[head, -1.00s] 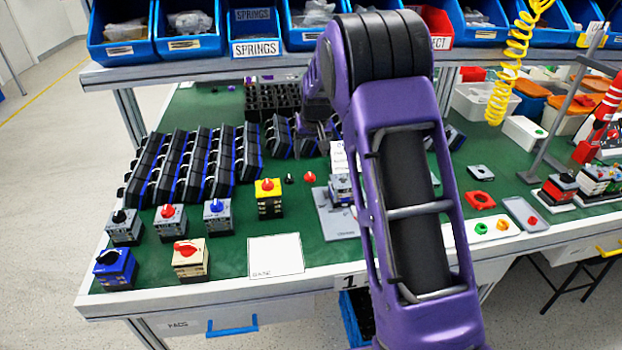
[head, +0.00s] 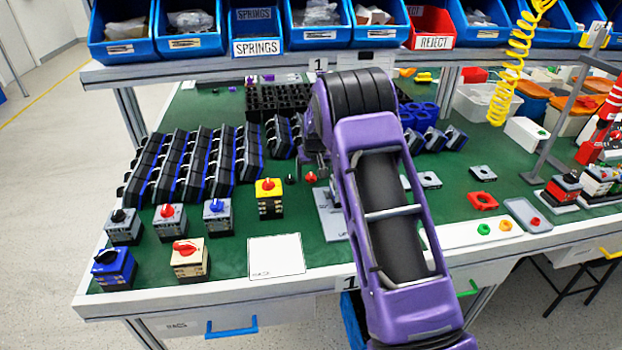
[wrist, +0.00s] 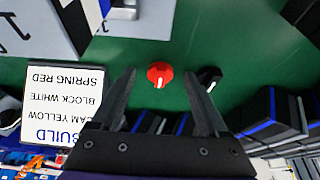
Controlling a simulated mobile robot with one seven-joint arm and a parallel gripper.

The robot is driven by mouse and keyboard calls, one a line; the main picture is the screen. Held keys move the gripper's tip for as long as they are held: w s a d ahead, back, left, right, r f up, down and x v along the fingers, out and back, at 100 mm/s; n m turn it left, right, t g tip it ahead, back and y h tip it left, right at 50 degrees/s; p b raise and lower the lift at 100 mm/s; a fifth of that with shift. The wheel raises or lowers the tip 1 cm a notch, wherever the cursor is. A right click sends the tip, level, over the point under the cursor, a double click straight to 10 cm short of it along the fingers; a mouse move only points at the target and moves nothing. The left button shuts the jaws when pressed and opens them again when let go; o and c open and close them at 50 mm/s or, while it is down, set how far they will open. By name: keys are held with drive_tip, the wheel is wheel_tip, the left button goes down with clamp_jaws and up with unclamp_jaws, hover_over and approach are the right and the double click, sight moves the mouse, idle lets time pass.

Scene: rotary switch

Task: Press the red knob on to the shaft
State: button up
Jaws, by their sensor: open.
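The red knob (wrist: 160,74), with a white pointer line, stands on the green bench top in the wrist view. It also shows in the head view (head: 311,178), just left of my arm. My gripper (wrist: 161,88) is open, its two fingers left and right of the knob in the picture, with nothing held. Whether the fingertips are level with the knob I cannot tell. A grey fixture plate (head: 328,222) is partly hidden behind my arm in the head view; part of it shows at the wrist view's upper left (wrist: 140,22). I cannot make out the shaft.
A black knob (wrist: 208,79) stands close beside the right finger. A printed build card (wrist: 62,105) lies at left, reading cam yellow, block white, spring red. Rows of black and blue housings (head: 195,160) and several finished switches stand left. A white sheet (head: 276,257) lies at the front.

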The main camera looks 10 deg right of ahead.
clamp_jaws()
idle(0.3)
drive_tip(key=shift+r, duration=0.1)
